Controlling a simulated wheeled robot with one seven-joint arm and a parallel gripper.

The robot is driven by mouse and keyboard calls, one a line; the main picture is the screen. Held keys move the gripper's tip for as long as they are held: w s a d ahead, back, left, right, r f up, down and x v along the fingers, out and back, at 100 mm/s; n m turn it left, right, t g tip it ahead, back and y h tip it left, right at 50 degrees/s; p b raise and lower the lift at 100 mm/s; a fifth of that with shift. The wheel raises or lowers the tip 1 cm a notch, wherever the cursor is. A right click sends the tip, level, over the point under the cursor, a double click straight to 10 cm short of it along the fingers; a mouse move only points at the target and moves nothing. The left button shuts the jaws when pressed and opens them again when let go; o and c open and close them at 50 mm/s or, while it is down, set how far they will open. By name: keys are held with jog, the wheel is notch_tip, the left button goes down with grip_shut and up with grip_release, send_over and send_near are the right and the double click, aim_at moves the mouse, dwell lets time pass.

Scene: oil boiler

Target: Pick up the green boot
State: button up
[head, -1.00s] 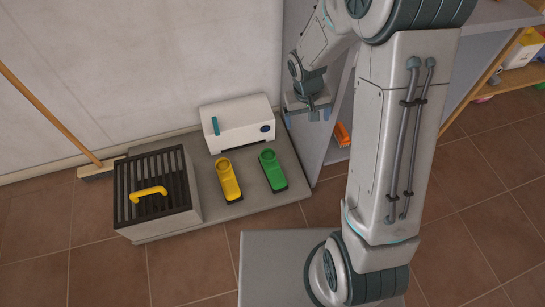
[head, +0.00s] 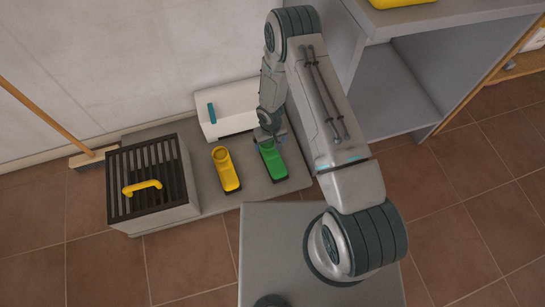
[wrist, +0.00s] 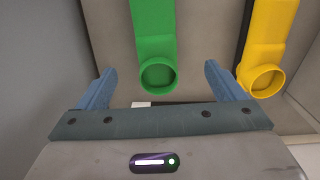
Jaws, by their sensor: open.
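The green boot (head: 273,162) stands on the grey slab, right of the yellow boot (head: 226,170). My gripper (head: 270,138) is over the heel end of the green boot, partly hidden by my own wrist in the head view. In the wrist view my gripper (wrist: 168,88) is open, with its two blue fingers apart and nothing between them. The green boot (wrist: 155,45) with its round opening shows ahead, between the lines of the fingers. The yellow boot (wrist: 265,45) is beyond the right finger. I cannot tell whether the fingers touch the green boot.
The grey slab (head: 215,203) also holds a white box (head: 228,105) behind the boots and a slatted crate (head: 150,180) with a yellow handle at left. A grey shelf unit (head: 420,80) stands at right. A broom (head: 45,112) leans on the wall.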

aim_at(272, 156)
notch_tip(272, 156, down, 8)
jog(key=shift+r+b, duration=0.25)
jog(key=shift+b, duration=0.95)
jog(key=f+b, duration=0.2)
jog(key=f, duration=0.1)
jog(key=f+b, duration=0.1)
jog(key=f, duration=0.1)
jog(key=shift+d+f, duration=0.1)
jog(key=shift+d, duration=0.25)
jog(key=c, duration=1.3)
